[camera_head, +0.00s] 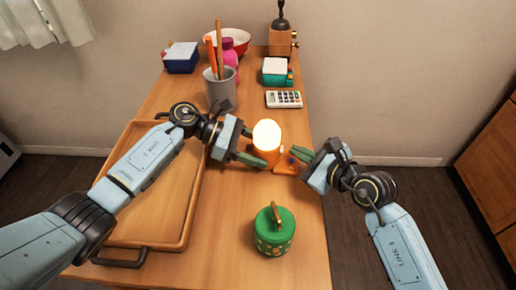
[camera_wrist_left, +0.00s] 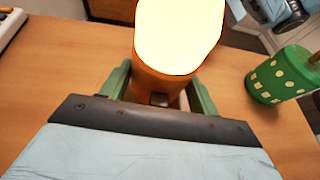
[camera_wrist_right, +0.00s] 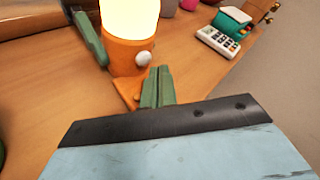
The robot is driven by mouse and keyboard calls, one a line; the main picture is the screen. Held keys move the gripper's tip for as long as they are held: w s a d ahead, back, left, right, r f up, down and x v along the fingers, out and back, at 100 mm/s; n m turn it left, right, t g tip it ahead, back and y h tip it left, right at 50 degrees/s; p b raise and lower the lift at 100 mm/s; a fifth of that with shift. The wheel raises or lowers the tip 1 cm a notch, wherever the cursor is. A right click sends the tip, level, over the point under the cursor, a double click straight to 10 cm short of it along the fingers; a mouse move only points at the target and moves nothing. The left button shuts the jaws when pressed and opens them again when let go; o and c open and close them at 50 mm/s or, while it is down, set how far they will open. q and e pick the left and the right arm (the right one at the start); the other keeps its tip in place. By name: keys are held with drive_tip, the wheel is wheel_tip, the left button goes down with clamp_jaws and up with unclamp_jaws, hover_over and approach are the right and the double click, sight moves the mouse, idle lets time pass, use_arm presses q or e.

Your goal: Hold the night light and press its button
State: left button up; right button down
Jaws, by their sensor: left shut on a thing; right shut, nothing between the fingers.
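The night light (camera_head: 267,137) stands upright near the table's right edge, with a glowing dome on an orange base. The dome is bright in all three views. My left gripper (camera_head: 257,159) is shut on the orange base, its green fingers on both sides of it, as the left wrist view also shows (camera_wrist_left: 160,88). A round white button (camera_wrist_right: 143,58) sits on the base's side in the right wrist view. My right gripper (camera_wrist_right: 158,88) is shut and empty, its fingertips just in front of the base, close below the button. I cannot tell whether they touch it.
A green lidded pot (camera_head: 273,238) stands in front of the light. A wooden tray (camera_head: 188,222) lies at left under my left arm. A grey cup (camera_head: 220,90) with utensils, a calculator (camera_head: 284,99) and a teal box (camera_head: 275,72) stand behind.

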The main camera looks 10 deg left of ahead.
use_arm(q)
drive_tip(key=o, duration=1.1)
drive_tip(key=shift+o, duration=0.2)
use_arm(e)
drive_tip(key=d, duration=0.6)
